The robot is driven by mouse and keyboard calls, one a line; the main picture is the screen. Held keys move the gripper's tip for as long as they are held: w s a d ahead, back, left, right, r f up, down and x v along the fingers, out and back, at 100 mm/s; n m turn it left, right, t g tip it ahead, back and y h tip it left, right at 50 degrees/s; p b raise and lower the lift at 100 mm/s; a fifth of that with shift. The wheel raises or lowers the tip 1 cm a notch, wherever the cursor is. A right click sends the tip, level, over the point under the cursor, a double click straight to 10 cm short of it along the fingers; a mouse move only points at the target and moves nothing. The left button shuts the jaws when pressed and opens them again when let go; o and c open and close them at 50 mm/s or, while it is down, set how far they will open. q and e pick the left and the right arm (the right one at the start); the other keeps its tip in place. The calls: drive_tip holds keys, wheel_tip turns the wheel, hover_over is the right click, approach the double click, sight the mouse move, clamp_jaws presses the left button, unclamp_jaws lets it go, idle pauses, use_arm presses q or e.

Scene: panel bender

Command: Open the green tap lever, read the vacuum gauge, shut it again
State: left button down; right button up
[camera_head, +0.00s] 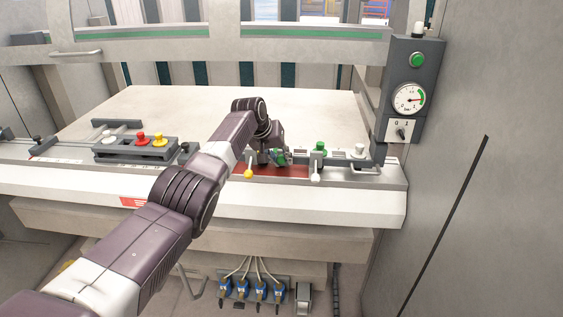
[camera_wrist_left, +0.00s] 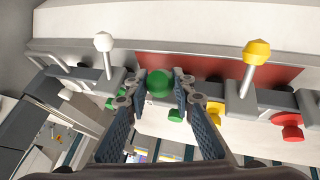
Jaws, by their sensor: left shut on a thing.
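A green ball knob (camera_wrist_left: 158,82) of a tap lever sits between the fingertips of my left gripper (camera_wrist_left: 160,90), which is shut on it. In the head view my left gripper (camera_head: 275,155) reaches down at the row of taps, with dark green showing at its tip. The arm and gripper hide part of that tap. The round vacuum gauge (camera_head: 408,98) is on the grey post at the right, with a white face and a green arc at the right. Its needle is too small to read exactly. My right gripper is not in view.
A yellow-knobbed lever (camera_wrist_left: 257,50) and a white-knobbed lever (camera_wrist_left: 103,42) flank the green one. A red knob (camera_wrist_left: 290,125) is beside the yellow lever. A green button (camera_head: 417,60) is above the gauge. The pale bed (camera_head: 320,110) behind is clear.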

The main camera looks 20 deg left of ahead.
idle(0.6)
use_arm(q)
drive_tip(key=c, duration=1.7)
unclamp_jaws()
drive_tip(key=shift+w, duration=0.1)
drive_tip(key=shift+o, duration=0.2)
drive_tip(key=shift+v, duration=0.75)
drive_tip(key=shift+s+a+r, duration=0.2)
drive_tip(key=shift+s+r, duration=0.2)
drive_tip(key=shift+r, duration=0.15)
drive_tip(key=v, duration=0.9)
drive_tip(key=shift+d, duration=0.15)
